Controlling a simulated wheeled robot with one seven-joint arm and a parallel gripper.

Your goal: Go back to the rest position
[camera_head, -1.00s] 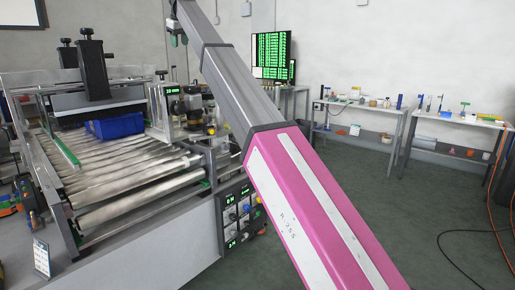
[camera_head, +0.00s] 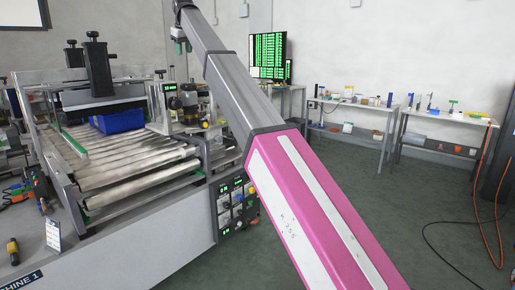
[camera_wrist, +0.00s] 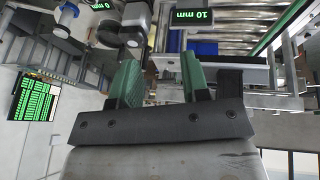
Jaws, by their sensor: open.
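My gripper (camera_wrist: 158,85) shows in the wrist view with its two green fingers spread apart and nothing between them. In the head view my gripper (camera_head: 180,42) is small, at the far upper end of my raised arm, above and behind the labelling machine (camera_head: 130,160). My pink and grey arm crosses the middle of the head view. A blue bin (camera_head: 118,121) sits on the machine's rollers. The machine's rollers and a 10 mm display (camera_wrist: 194,16) show beyond the fingers in the wrist view.
A control panel (camera_head: 237,203) is on the machine's near right side. Two workbenches (camera_head: 350,103) with small items stand along the back wall. A green-lit screen (camera_head: 268,56) stands behind my arm. Orange cable (camera_head: 486,165) hangs at the right. The floor (camera_head: 400,220) there is mostly clear.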

